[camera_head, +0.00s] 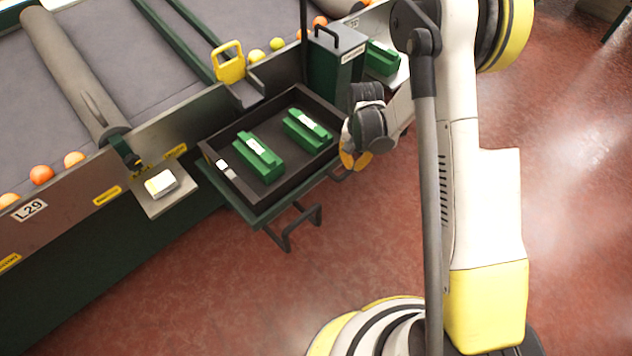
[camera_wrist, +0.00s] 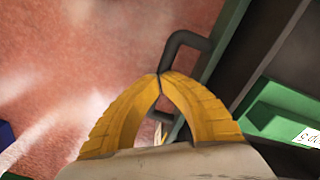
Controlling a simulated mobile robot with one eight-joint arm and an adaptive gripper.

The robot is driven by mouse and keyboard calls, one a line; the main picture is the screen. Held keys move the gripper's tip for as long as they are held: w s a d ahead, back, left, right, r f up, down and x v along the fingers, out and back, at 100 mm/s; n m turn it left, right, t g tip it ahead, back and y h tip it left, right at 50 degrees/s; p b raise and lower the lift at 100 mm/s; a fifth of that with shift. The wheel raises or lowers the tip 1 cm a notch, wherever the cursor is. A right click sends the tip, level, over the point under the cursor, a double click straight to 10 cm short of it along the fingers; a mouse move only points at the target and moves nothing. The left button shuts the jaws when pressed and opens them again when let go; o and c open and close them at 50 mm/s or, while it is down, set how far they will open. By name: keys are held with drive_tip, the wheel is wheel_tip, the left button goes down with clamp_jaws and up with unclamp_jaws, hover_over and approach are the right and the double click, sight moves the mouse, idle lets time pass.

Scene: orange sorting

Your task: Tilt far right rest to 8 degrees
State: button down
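Two green blocks with white labels, a left one (camera_head: 258,157) and a right one (camera_head: 307,130), lie in a dark tray (camera_head: 235,190). Another green block (camera_head: 383,57) sits on a pale ledge farther right. I cannot tell which is the far right rest, or read its angle. My gripper (camera_head: 355,160) is at the tray's right edge, beside a dark bar handle. In the wrist view my gripper's yellow fingertips (camera_wrist: 160,75) meet, with nothing seen between them. The bar handle (camera_wrist: 188,37) passes behind them, and a green labelled block (camera_wrist: 265,118) lies to the right, apart from them.
A dark green box (camera_head: 337,62) with a handle stands behind the tray. A yellow handle (camera_head: 229,62) rises from the conveyor wall. Oranges (camera_head: 41,174) lie along the conveyor at left. A small ledge (camera_head: 165,189) holds a yellow-and-white item. Red floor (camera_head: 200,290) is open in front.

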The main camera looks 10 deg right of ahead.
drive_tip(key=shift+f, duration=1.25)
idle(0.8)
drive_tip(key=shift+r+p, duration=2.6)
drive_tip(key=shift+r, duration=1.95)
